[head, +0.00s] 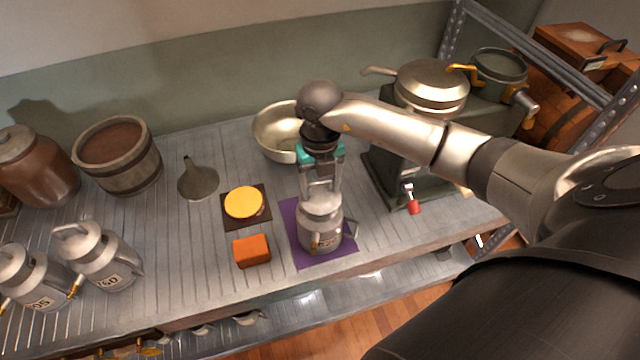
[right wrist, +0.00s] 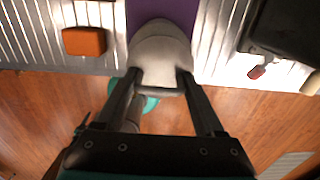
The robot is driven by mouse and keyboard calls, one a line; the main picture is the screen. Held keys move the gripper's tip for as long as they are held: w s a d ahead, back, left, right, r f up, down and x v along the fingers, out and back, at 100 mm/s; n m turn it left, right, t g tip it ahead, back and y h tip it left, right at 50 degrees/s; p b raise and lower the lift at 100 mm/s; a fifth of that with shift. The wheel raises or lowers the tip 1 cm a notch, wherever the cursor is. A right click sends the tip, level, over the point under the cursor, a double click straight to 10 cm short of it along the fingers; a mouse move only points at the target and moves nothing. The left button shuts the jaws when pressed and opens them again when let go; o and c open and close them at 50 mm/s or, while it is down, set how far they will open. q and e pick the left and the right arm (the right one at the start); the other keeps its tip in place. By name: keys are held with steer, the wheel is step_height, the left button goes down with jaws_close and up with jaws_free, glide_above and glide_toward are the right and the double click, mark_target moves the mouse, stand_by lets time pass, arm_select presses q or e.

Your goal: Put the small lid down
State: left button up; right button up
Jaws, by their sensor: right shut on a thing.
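My right gripper (head: 322,188) is above a small grey metal can (head: 320,236) that stands upright on a purple mat (head: 342,258). Its fingers are shut on the small lid (head: 320,206), grey and at the can's mouth. In the right wrist view, the fingers (right wrist: 160,84) are on either side of the lid's handle, with the rounded grey top (right wrist: 161,48) beyond them. The lid looks level. I cannot tell whether it rests fully on the can or sits just above it. My left gripper is out of view.
An orange block (head: 251,250) and a yellow disc (head: 244,203) on a dark square lie left of the mat. A metal bowl (head: 275,134) stands behind. A dark machine (head: 408,196) with a red-tipped lever is close on the right. The shelf's front edge is near the mat.

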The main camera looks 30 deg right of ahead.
steer(key=shift+f, duration=0.2)
steer(key=o, duration=1.4)
